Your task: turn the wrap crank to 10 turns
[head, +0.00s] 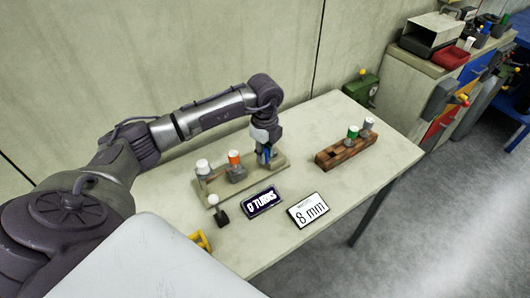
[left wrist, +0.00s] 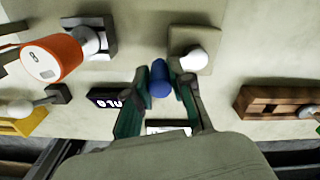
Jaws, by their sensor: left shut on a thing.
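My left gripper (head: 266,158) reaches down at the right end of a pale fixture board (head: 212,199) on the bench. It is shut on a blue handle (left wrist: 160,78), which seems to be the wrap crank's grip; the crank arm is mostly hidden. In the left wrist view, the fingers of my left gripper (left wrist: 160,100) stand on both sides of the handle. A white knob on a pale block (left wrist: 196,58) is just beyond. An orange spool (head: 235,158) sits mid-board. The dark counter display (head: 262,201) reads "0 TURNS". My right gripper is not in view.
A white sign (head: 308,210) reads "8 mm". A white-knobbed lever (head: 214,201) and a yellow object (head: 200,240) are near the front edge. A brown wooden rack (head: 345,151) holds spools at right. A green device (head: 361,88) stands behind.

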